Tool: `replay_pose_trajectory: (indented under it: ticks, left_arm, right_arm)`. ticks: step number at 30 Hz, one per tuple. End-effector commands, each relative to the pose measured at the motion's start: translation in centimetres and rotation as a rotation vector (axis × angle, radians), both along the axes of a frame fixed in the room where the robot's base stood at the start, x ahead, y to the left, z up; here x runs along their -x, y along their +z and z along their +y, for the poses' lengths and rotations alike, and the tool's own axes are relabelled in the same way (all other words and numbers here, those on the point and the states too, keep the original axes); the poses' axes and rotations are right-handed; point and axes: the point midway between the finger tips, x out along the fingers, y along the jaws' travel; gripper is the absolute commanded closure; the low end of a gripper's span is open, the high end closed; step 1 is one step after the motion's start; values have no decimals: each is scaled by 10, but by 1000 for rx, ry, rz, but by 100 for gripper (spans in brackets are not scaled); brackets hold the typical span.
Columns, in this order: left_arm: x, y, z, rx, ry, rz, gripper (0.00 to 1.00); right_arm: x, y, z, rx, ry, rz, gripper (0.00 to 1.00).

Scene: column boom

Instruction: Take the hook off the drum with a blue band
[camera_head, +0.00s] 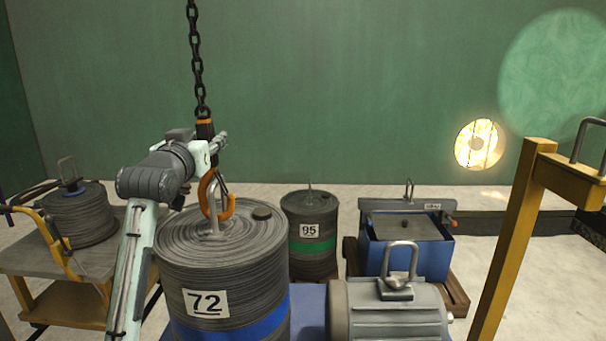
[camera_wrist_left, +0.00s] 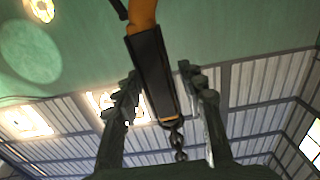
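The drum with a blue band (camera_head: 222,262) is a grey ribbed drum labelled 72, standing upright in the head view. An orange hook (camera_head: 229,207) hangs under a black block (camera_head: 205,131) on a chain and appears to pass through the metal loop (camera_head: 213,222) on the drum's lid. My left gripper (camera_head: 213,149) is beside the block, just above the hook. In the left wrist view, the open fingers of my left gripper (camera_wrist_left: 158,88) stand on either side of the black block (camera_wrist_left: 152,70), with gaps showing. The hook's orange shank (camera_wrist_left: 142,15) is at the top. My right gripper is not in view.
A green-banded drum (camera_head: 313,246) labelled 95 stands behind. A grey motor-like unit (camera_head: 400,315) with a loop is at front right, near a blue box (camera_head: 411,256). A yellow frame (camera_head: 520,230) stands right; a cart (camera_head: 60,258) with a coil stands left. The chain (camera_head: 196,60) runs upward.

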Motion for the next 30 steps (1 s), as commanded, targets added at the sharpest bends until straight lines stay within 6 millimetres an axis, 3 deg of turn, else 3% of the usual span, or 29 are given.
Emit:
replay_pose_trajectory:
  ticks: [1,9,17,30]
  left_arm:
    - [0,0,0,0,0,0,70]
    - [0,0,1,-1,2,1,100]
    - [1,12,3,-2,4,-12,100]
    - [2,49,5,-1,4,-21,100]
  right_arm:
    - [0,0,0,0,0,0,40]
    - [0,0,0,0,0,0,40]
    - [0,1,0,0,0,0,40]
    - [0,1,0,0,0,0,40]
